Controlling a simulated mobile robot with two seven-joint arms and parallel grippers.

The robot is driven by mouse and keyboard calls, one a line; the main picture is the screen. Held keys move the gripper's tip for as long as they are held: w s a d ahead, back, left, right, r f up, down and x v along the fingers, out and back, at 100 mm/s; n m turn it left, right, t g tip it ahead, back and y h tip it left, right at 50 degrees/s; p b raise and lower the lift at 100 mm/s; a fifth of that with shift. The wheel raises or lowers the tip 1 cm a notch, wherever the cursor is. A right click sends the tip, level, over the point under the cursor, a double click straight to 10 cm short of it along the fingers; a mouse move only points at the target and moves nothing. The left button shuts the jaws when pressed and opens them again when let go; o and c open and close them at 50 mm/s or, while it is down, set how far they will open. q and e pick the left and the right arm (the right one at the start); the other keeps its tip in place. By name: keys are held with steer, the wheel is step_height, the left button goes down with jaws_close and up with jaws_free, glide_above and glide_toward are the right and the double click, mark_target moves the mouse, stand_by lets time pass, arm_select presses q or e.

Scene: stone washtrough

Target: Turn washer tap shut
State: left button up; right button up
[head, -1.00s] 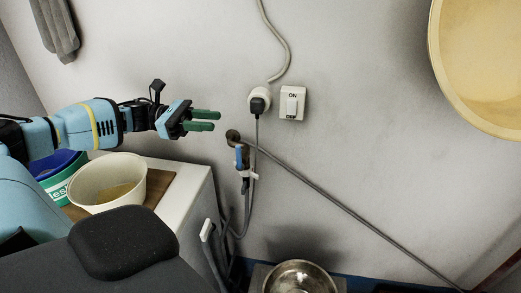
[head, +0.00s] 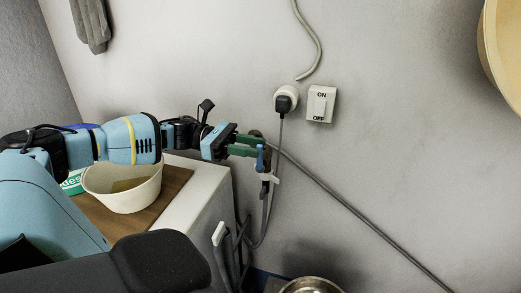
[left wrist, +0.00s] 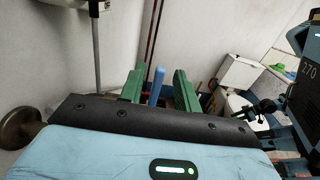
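The washer tap (head: 266,176) is on the wall right of the white washer, with a blue lever (head: 260,158) pointing upward. My left gripper (head: 256,147) reaches the tap from the left, its green fingers level with the lever's upper part. In the left wrist view the blue lever (left wrist: 156,85) stands between the two green fingers (left wrist: 158,88), with a gap on each side. The gripper is open; I cannot tell whether a finger touches the lever. The tap body is mostly hidden in the wrist view. My right gripper is not in view.
A cream bowl (head: 122,186) stands on a wooden board (head: 172,186) on the white washer (head: 205,195). A plug (head: 284,101) and an ON/OFF switch (head: 320,104) are on the wall above the tap. A grey pipe (head: 355,218) slants down to the right. A metal bowl (head: 312,286) is below.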

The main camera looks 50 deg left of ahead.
arm_select(q)
steer(key=shift+x, duration=1.15)
jaws_close()
